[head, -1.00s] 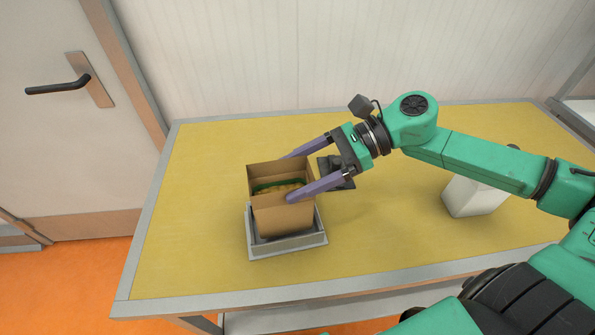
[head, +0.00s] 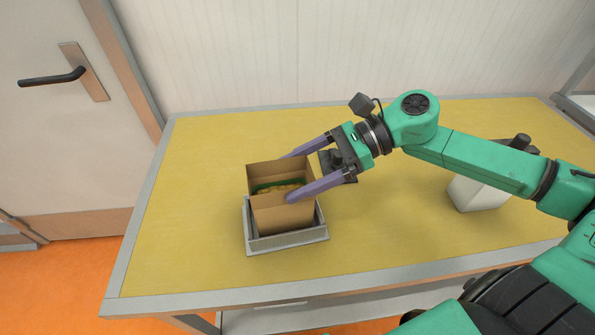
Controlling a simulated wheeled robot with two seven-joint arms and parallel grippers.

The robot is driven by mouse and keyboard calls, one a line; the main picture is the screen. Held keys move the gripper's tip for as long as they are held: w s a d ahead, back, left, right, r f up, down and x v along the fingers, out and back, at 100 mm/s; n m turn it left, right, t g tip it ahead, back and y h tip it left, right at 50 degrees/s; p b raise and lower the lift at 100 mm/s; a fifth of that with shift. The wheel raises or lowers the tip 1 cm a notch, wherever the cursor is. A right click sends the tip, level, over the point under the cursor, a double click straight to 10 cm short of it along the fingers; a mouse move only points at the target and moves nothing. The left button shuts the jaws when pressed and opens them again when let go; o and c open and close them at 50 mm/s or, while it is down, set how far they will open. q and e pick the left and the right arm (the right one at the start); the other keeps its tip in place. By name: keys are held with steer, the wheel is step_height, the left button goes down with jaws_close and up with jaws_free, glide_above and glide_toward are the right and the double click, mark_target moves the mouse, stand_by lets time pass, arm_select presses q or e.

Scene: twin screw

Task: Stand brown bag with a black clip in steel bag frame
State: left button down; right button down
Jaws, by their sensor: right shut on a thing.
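The brown bag (head: 283,218) is an open-topped, box-like paper bag, upright, with green and tan contents showing inside. Its lower part is within the low steel bag frame (head: 287,243), whose rim shows around it. Whether its bottom rests on the frame's floor is hidden. My right gripper (head: 289,176) reaches in from the right, its purple fingers along the near and far sides of the bag, shut on it. I see no black clip on this bag. My left gripper is out of view.
A dark object (head: 338,165) shows between and behind the right gripper's fingers. A white container with a dark top (head: 478,193) stands at the right, partly behind my arm. The yellow table (head: 200,200) is clear left of the frame. A wall rises behind.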

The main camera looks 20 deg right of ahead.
jaws_free()
steer(key=shift+r, duration=0.1)
steer(key=shift+d+r, duration=0.35)
steer(key=shift+d, duration=0.1)
steer(key=b+v, duration=0.3)
steer(key=v, duration=1)
steer(key=shift+s+d, duration=0.2)
steer(key=shift+d, duration=0.15)
steer(key=shift+f, duration=0.15)
